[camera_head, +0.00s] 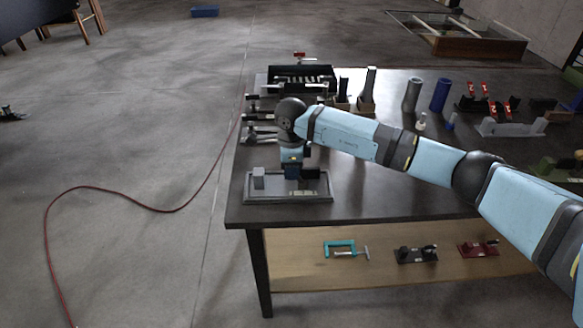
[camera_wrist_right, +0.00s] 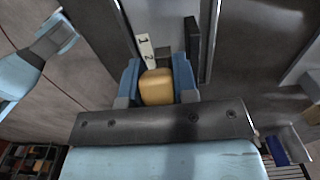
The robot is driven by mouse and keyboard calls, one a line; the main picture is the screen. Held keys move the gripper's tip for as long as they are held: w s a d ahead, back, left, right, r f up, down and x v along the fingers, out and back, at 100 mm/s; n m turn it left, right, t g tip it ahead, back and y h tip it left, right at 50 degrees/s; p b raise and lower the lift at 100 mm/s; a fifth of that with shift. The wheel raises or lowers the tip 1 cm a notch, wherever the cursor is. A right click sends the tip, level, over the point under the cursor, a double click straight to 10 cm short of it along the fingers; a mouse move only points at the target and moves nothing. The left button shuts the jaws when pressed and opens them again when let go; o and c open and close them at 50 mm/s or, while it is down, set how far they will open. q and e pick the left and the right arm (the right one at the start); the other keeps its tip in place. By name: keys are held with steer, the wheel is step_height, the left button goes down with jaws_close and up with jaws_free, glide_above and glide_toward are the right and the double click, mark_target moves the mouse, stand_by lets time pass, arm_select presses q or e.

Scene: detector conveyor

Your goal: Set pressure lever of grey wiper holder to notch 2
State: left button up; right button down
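The grey wiper holder (camera_head: 317,201) is a low grey tray at the table's front left corner, with a grey block on its left. In the right wrist view, a white strip (camera_wrist_right: 146,47) with the numbers 1 and 2 lies on it, beside a dark bar. My right gripper (camera_head: 292,176) points down over the holder. Its two blue fingers (camera_wrist_right: 157,88) stand on either side of a tan lever handle (camera_wrist_right: 157,86) and appear to touch it. The lever's foot and its exact notch are hidden by the handle and fingers.
The dark table (camera_head: 375,190) is bare right of the holder. Metal fixtures (camera_head: 262,134) stand behind my gripper, with a black box (camera_head: 326,87) farther back. A grey cylinder (camera_head: 412,95) and a blue cylinder (camera_head: 440,95) stand beyond my right arm. A lower shelf holds a teal clamp (camera_head: 340,247).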

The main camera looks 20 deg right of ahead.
mark_target(303, 181)
steer(key=y+b, duration=0.1)
steer(key=d+y+b, duration=0.1)
steer(key=b, duration=0.1)
steer(key=shift+s+d+f+t, duration=0.2)
steer(key=shift+s+d+t, duration=0.1)
steer(key=shift+t, duration=0.1)
steer(key=shift+d+r+y+b, duration=0.1)
steer(key=shift+d+y+b, duration=0.25)
steer(key=shift+y+b, duration=0.35)
steer(key=shift+s+d+r+t+y+b, duration=0.15)
steer(key=shift+d+t+y+b, duration=0.15)
steer(key=shift+y+b, duration=0.2)
steer(key=shift+s+r+y, duration=0.1)
steer(key=shift+r+y, duration=0.25)
steer(key=shift+y, duration=0.15)
arm_select(q)
step_height(303, 181, down, 2)
steer(key=shift+w+d+f, duration=0.1)
steer(key=shift+w+f, duration=0.05)
steer(key=shift+f, duration=0.1)
arm_select(e)
steer(key=c, duration=0.9)
jaws_free()
arm_select(q)
steer(key=shift+f, duration=0.15)
arm_select(e)
steer(key=shift+d+r, duration=0.1)
